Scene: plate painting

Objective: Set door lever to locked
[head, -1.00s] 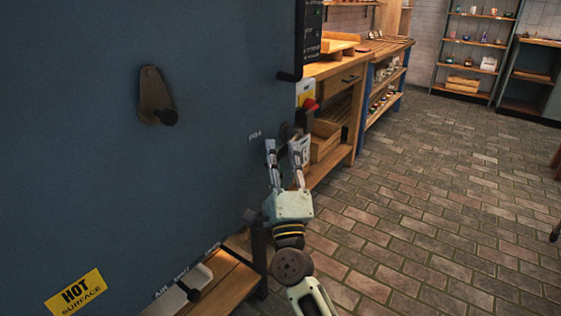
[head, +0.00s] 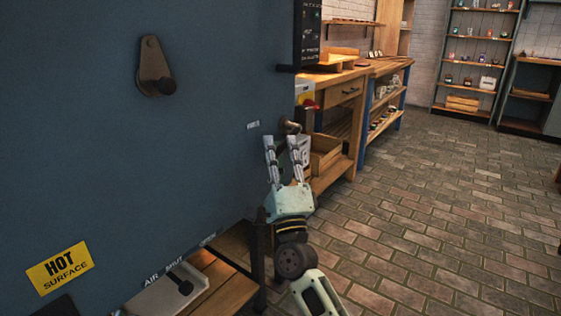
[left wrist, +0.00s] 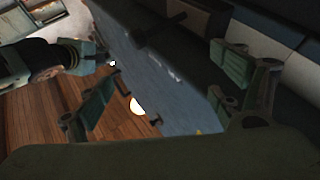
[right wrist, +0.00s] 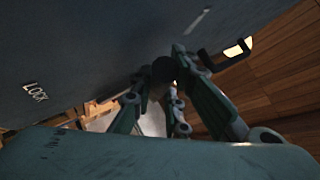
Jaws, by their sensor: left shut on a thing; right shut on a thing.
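The door lever (head: 290,127) shows as a small dark knob at the right edge of the blue door (head: 200,150). My right gripper (head: 284,143) is at it, with its fingers drawn in around it. In the right wrist view my right gripper's fingers meet beside the dark round knob (right wrist: 163,69), and a white LOCK label (right wrist: 35,92) is on the door to the left. My left gripper (left wrist: 160,85) shows only in the left wrist view. Its fingers look wide apart before the dark door surface, and nothing held can be made out.
A brown pivot plate with a knob (head: 154,68) is on the door. A black handle (head: 290,69) juts from its upper right edge. A HOT SURFACE sign (head: 60,268) is at lower left. A wooden bench (head: 350,92) stands behind; brick floor (head: 450,210) is open at right.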

